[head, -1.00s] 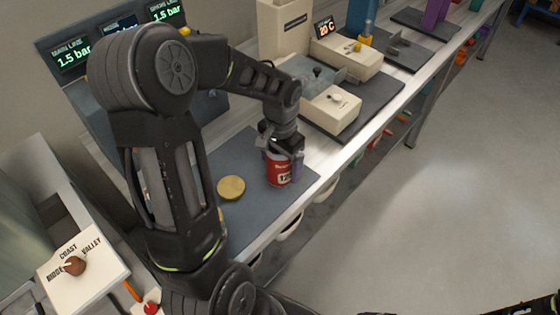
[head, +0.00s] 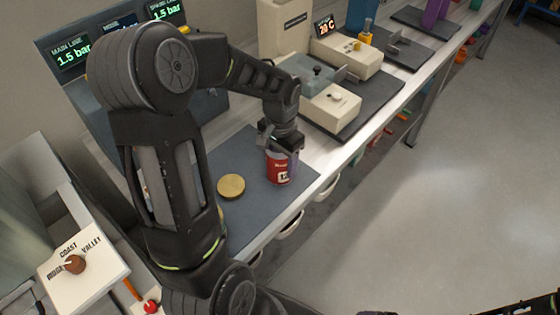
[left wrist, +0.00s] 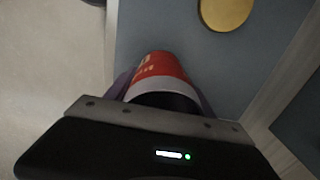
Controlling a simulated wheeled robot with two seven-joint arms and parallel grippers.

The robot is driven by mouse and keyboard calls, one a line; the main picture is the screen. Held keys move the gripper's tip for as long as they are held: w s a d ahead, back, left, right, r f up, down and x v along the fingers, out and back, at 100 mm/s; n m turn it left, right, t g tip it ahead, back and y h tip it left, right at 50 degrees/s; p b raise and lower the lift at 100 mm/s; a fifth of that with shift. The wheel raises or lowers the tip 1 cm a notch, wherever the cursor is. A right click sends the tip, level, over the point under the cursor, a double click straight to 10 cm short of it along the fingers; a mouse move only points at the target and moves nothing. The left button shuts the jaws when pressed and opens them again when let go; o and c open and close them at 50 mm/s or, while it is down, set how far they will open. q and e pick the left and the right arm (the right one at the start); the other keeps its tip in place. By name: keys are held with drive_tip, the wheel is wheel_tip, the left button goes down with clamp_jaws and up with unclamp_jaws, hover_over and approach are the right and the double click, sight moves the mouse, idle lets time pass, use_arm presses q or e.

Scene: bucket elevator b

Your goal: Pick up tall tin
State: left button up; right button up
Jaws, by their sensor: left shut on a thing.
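The tall tin (head: 279,168) is red with a white label and stands upright at the right part of the grey mat in the head view. My left gripper (head: 281,151) comes down on it from above and is shut on it, with its fingers on either side. In the left wrist view the red tin (left wrist: 160,66) shows between the purple-grey fingers, partly hidden by the gripper body. I cannot tell whether its base touches the mat. My right gripper cannot be made out; only dark parts of mine show at the bottom right.
A round gold lid or disc (head: 231,187) lies on the grey mat (head: 262,215), left of the tin. A cream device (head: 331,107) stands behind on a dark mat. A cream box with a knob (head: 84,268) is at lower left. Open floor lies right.

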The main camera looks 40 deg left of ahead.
use_arm(q)
drive_tip(key=c, duration=0.5)
wheel_tip(320, 180, up, 10)
drive_tip(key=shift+r+b, duration=0.1)
drive_tip(key=shift+b, duration=0.4)
idle(0.8)
